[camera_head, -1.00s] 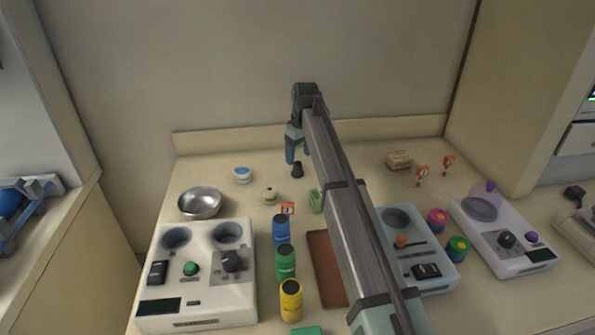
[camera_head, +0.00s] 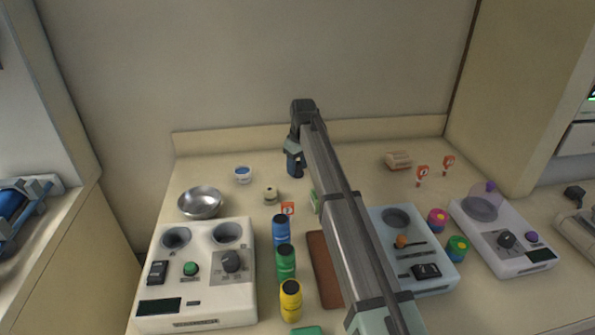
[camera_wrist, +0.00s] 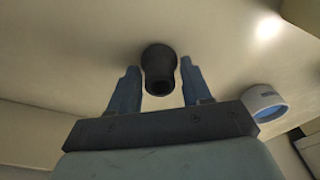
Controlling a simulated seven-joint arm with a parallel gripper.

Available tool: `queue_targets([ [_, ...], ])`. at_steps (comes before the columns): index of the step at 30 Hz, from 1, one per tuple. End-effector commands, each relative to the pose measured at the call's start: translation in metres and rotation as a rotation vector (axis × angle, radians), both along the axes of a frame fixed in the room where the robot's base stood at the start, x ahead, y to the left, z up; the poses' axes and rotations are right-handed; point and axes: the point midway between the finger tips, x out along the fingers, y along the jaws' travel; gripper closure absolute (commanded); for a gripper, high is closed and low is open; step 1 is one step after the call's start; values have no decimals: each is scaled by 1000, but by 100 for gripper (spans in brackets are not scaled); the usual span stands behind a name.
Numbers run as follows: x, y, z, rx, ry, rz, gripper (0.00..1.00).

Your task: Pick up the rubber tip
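The rubber tip (camera_wrist: 159,62) is a small black flared piece standing on the counter. In the wrist view it sits between the two blue fingers of my gripper (camera_wrist: 160,78), with a gap on both sides. The fingers are open and nothing is held. In the head view my gripper (camera_head: 294,166) is low over the back of the counter, and the rubber tip is hidden behind it.
A white cup with blue inside (camera_head: 243,174), a small beige piece (camera_head: 270,195) and a steel bowl (camera_head: 200,202) stand to the left. Blue (camera_head: 281,230), green (camera_head: 286,262) and yellow (camera_head: 291,300) containers are in front. A beige block (camera_head: 398,160) lies right.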

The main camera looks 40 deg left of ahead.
Motion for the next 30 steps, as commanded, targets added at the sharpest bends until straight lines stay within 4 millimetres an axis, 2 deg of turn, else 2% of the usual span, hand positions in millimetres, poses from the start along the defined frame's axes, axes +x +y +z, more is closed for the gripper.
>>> queue_targets([
  [1,0,0,0,0,0,0,57],
  [10,0,0,0,0,0,0,86],
  [20,0,0,6,0,0,0,86],
  [23,0,0,18,0,0,0,86],
  [30,1,1,61,2,-1,0,86],
])
